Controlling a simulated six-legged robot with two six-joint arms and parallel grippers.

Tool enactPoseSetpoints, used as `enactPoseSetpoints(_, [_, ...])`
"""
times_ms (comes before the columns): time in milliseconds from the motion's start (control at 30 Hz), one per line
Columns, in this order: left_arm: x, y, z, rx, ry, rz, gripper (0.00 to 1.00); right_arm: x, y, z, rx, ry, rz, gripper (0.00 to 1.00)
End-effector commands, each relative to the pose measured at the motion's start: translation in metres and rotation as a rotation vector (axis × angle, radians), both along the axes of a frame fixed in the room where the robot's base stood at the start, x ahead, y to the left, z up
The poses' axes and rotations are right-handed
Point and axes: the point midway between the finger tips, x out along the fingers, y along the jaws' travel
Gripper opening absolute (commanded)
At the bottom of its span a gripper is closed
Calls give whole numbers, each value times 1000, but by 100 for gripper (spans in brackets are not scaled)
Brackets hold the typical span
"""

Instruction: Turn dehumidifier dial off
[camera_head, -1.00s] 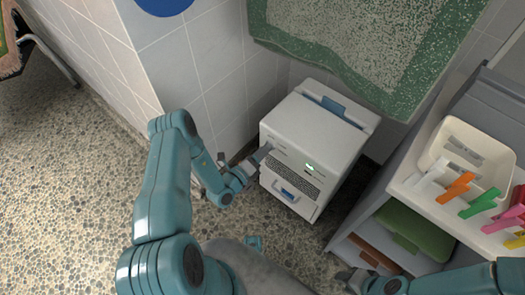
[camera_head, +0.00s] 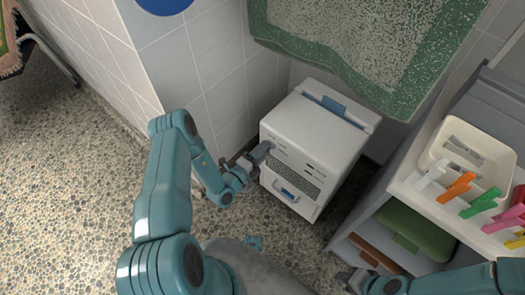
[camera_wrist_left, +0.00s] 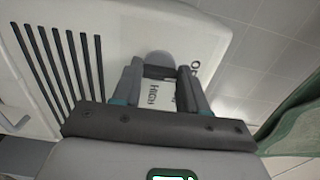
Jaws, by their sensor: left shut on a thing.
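The dehumidifier (camera_head: 318,130) is a white box with a dark front grille and a blue-handled lower part, standing against the tiled wall. In the left wrist view, my left gripper (camera_wrist_left: 161,82) is shut on the grey rounded dial (camera_wrist_left: 160,59). The printed word HIGH shows between the fingers, and part of another label shows beside the right finger. No lit indicator shows on the front. My right gripper (camera_head: 352,279) is low by the shelf, its fingers unclear.
A green speckled towel (camera_head: 365,45) hangs above the dehumidifier. The pebbled floor at left is clear.

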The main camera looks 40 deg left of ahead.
Motion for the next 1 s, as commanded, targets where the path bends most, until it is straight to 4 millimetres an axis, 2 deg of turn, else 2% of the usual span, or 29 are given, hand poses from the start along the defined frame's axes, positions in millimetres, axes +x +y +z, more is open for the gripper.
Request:
enactPoseSetpoints(300, [-1, -1, -2, -7, 6, 0, 12, 0, 0, 0, 0, 0, 0, 36])
enactPoseSetpoints(333, [-1, -1, -2, -7, 6, 0, 49, 0, 0, 0, 0, 0, 0, 36])
enactPoseSetpoints(400, [-1, -1, -1, -6, 4, 0, 68, 0, 0, 0, 0, 0, 0, 36])
enactPoseSetpoints(767, [-5, 0, 0, -3, 3, 0, 68, 0, 0, 1, 0, 0, 0, 36])
enactPoseSetpoints(867, [-20, 2, 0, -5, 4, 3, 68, 0, 0, 5, 0, 0, 0, 36])
enactPoseSetpoints(1000, [-54, 5, 1, -7, 7, 7, 68, 0, 0, 11, 0, 0, 0, 36])
